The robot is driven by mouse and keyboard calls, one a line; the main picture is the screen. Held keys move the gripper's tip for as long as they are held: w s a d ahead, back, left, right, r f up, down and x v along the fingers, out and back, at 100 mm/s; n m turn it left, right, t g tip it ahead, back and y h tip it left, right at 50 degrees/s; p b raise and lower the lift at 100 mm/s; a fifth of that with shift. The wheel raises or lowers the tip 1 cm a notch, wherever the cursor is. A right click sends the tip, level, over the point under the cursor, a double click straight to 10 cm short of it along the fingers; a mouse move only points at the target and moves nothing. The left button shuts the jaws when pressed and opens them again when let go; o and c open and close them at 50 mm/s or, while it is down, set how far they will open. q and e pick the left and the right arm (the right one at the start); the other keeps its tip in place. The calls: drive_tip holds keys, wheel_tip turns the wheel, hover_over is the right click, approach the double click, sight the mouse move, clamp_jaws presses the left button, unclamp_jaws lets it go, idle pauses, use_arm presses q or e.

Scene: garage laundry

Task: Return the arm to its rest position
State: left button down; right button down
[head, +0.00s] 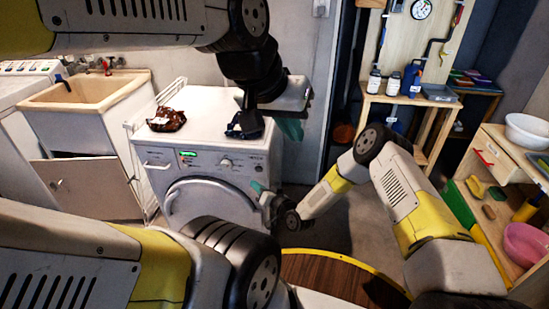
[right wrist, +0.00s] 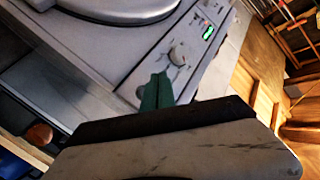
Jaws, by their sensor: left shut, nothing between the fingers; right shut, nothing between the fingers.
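My left arm comes in from the upper left. Its gripper (head: 290,128) has teal fingertips, is shut and empty, and shows in front of the grey wall at the right edge of the white washing machine (head: 205,108). My right arm reaches in from the right with its elbow bent. Its gripper (head: 258,186) is shut and empty, low in front of the washing machine's front. In the right wrist view, the teal fingers (right wrist: 157,92) are together, with the machine's knob and green display beyond them.
A brown wrapped item (head: 167,120) and a dark blue item (head: 245,125) lie on the machine top. A sink (head: 85,92) stands left. Wooden shelves (head: 500,160) with bowls and a bench (head: 415,100) with bottles stand right. A round wooden surface (head: 335,277) lies low in front.

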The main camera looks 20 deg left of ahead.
drive_tip(key=w+d+r+n+h, duration=0.1)
drive_tip(key=w+d+r+h, duration=0.1)
drive_tip(key=w+d+r, duration=0.45)
drive_tip(key=w+d+r+n+h, duration=0.1)
drive_tip(key=w+d+r+h, duration=0.2)
drive_tip(key=r, duration=0.7)
drive_tip(key=s+d+r+m+h, duration=0.1)
drive_tip(key=s+d+r+h, duration=0.15)
drive_tip(key=d+r, duration=1.4)
drive_tip(key=s+d+r+m+h, duration=0.1)
drive_tip(key=s+d+r, duration=0.2)
drive_tip(key=d, duration=0.3)
drive_tip(key=s+d+r+m+h, duration=0.1)
drive_tip(key=s+d+r+h, duration=0.15)
drive_tip(key=d, duration=0.25)
drive_tip(key=s+d+r+m+g, duration=0.1)
drive_tip(key=s+d, duration=0.4)
drive_tip(key=s, duration=0.7)
drive_tip(key=s+d+r+m+g, duration=0.1)
drive_tip(key=s+d+r, duration=0.2)
drive_tip(key=s, duration=1)
drive_tip(key=d, duration=0.3)
drive_tip(key=shift+s+d+m+h, duration=0.15)
drive_tip(key=shift+d+m+h, duration=0.15)
drive_tip(key=shift+m+h, duration=0.1)
drive_tip(key=shift+r, duration=0.1)
